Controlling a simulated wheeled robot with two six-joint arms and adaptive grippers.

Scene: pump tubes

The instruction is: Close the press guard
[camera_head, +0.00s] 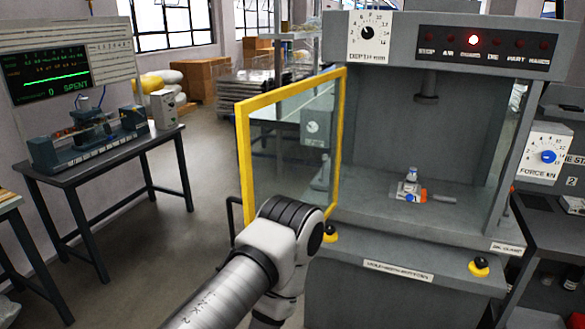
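The press guard (242,160) is a clear panel in a yellow frame. It stands swung out at the left side of the grey press (400,212), so the press front is open. A dark bar (231,212) shows at the guard's lower left edge. No gripper fingers show, so I cannot tell whether anything touches the guard.
Inside the press, a small part (411,183) stands on the bed below the ram (427,90). A red lamp (473,40) is lit on the top panel. Yellow-based buttons (479,268) sit on the front ledge. A table (100,150) with a fixture stands at left, with open floor between.

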